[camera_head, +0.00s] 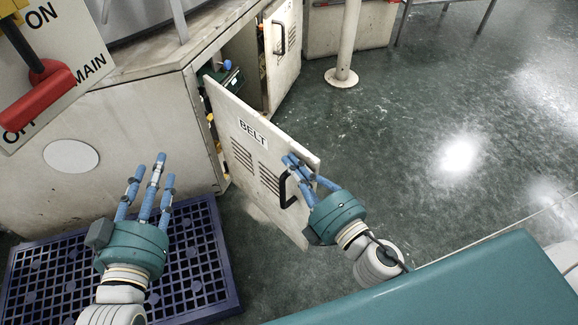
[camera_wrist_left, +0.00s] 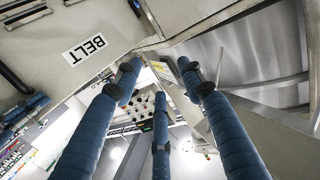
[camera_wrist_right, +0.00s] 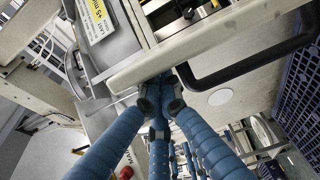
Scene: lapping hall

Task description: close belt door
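The belt door (camera_head: 247,155) is a worn off-white panel with a BELT label and vent slots. It stands open, swung out from the machine cabinet. Its black bar handle (camera_head: 284,190) is near the free edge and also shows in the right wrist view (camera_wrist_right: 250,65). My right gripper (camera_head: 300,168) is at the door's free upper corner, beside the handle. Its fingertips are close together at the door edge, and whether they grip it is unclear. My left gripper (camera_head: 152,175) is open and empty, in front of the cabinet. The left wrist view also shows the BELT label (camera_wrist_left: 86,48).
A blue grid mat (camera_head: 203,270) lies on the floor below my left gripper. A second cabinet door (camera_head: 283,50) stands open behind the belt door. A white post (camera_head: 347,40) stands beyond. A red-handled switch (camera_head: 38,95) is at upper left. The green floor at right is clear.

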